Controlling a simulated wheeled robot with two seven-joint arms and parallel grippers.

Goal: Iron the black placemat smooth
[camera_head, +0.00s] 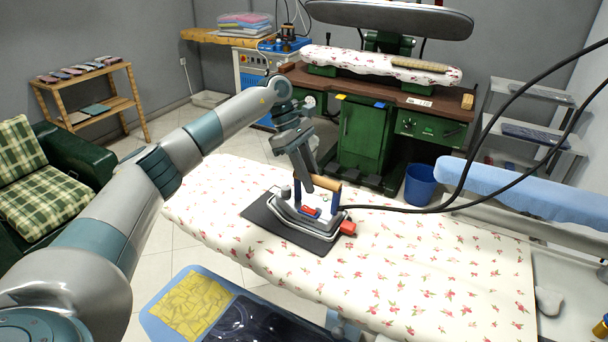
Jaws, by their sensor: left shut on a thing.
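The black placemat (264,217) lies on the white, flower-patterned ironing board (400,270). An iron (300,220) with a metal body, red parts and a wooden handle (322,181) stands on the placemat and covers much of its right part. The left side and front edge of the placemat show. My left arm comes in from the left, and my left gripper (308,176) is at the iron, shut on its handle. The fingertips are partly hidden behind the handle. Any creases in the placemat are too small to tell. My right gripper is out of the picture.
A black cable (420,209) runs from the iron to the upper right. A blue bin (420,184) stands behind the board. A blue-covered board (530,185) is at right. A blue tray (160,308) with yellow and dark cloth is in front. The board's right half is clear.

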